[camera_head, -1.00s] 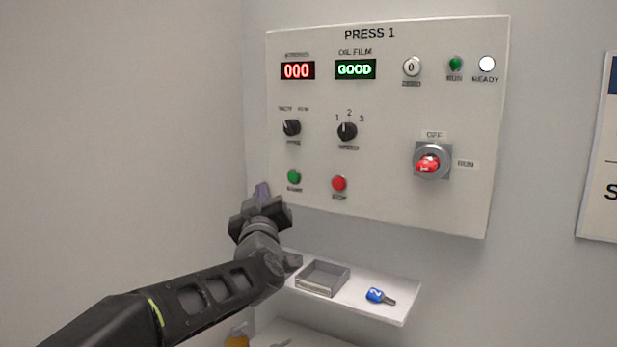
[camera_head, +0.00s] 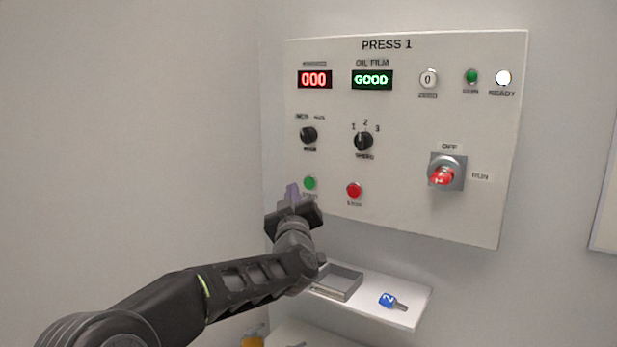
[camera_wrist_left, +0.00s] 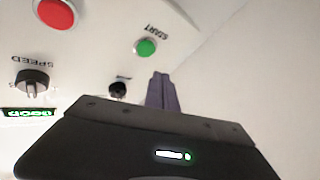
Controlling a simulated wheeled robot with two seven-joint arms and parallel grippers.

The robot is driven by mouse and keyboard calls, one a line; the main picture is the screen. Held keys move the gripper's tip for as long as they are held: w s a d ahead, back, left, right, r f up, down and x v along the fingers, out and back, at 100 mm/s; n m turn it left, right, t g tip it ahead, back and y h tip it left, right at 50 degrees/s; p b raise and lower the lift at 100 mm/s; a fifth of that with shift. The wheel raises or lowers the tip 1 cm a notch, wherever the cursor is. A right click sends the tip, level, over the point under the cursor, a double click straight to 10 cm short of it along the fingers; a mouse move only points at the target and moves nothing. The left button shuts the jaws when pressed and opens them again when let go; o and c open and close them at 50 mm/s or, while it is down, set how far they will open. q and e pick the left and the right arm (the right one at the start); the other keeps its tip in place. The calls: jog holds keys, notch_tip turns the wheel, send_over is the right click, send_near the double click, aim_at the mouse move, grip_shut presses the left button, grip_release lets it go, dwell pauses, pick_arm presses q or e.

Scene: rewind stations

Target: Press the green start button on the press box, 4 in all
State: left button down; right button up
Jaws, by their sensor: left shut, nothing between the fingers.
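The press box (camera_head: 420,130) is a white panel headed PRESS 1 on the wall. Its green start button (camera_head: 309,183) sits at the lower left, and it also shows in the left wrist view (camera_wrist_left: 146,47). My left gripper (camera_head: 293,190) is shut and empty, its purple fingers just below and left of the start button. In the left wrist view the shut fingers (camera_wrist_left: 161,92) appear apart from the button. The white READY lamp (camera_head: 503,78) looks lit. My right gripper is not in view.
A red stop button (camera_head: 354,190) is right of the start button. Two black selector knobs sit above, and a red rotary switch (camera_head: 442,175) is at right.

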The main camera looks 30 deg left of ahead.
aim_at(309, 184)
pick_arm(q)
jog(key=shift+w+p, duration=0.3)
jog(key=shift+w, duration=1.15)
jog(key=shift+w, duration=0.1)
dwell(0.9)
jog(key=shift+w, duration=0.3)
jog(key=shift+w, duration=0.35)
dwell(0.6)
dwell(0.4)
jog(key=shift+s+b, duration=0.4)
jog(key=shift+s, duration=0.35)
jog(key=shift+s, duration=0.1)
